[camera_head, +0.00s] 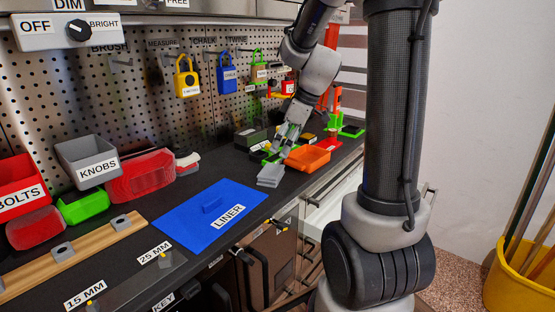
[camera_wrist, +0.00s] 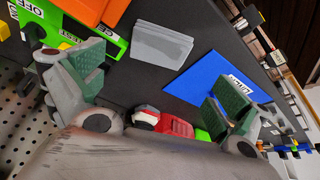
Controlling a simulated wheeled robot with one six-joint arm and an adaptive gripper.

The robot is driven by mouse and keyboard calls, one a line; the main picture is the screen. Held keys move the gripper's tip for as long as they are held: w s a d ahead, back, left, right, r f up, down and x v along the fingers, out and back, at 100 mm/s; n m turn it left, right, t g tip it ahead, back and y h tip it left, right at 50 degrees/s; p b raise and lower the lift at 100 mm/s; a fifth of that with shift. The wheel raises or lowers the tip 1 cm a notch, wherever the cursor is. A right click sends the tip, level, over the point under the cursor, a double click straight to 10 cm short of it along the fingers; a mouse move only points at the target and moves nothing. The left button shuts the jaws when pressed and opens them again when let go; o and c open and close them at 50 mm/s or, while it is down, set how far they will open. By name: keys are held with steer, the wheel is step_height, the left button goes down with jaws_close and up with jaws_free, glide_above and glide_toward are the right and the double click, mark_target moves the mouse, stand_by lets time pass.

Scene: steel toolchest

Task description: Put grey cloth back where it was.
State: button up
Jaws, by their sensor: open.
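The grey cloth (camera_head: 271,174) lies on the dark worktop between the blue liner and the orange tray. In the wrist view the grey cloth (camera_wrist: 162,45) looks like a pale folded slab ahead of the fingers. My gripper (camera_head: 278,147) is over the worktop just behind the cloth. The cloth is apart from the fingers.
The blue liner (camera_head: 209,215) lies flat left of the cloth. An orange tray (camera_head: 307,158) stands close on its right. Red, grey and green bins line the left side, including the KNOBS bin (camera_head: 88,160). Padlocks hang on the pegboard (camera_head: 135,95). The worktop's front edge is near.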

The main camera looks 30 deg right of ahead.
steer(key=s+a+r+m+h, duration=0.1)
steer(key=s+r+m, duration=0.2)
steer(key=s, duration=0.8)
steer(key=s+a+r+m+t+h, duration=0.1)
steer(key=s+r+m+h, duration=0.1)
steer(key=s+m, duration=0.4)
steer(key=s+r, duration=0.1)
steer(key=s, duration=0.3)
steer(key=shift+s+a+r, duration=0.2)
steer(key=shift+s+r, duration=0.05)
steer(key=shift+s, duration=0.1)
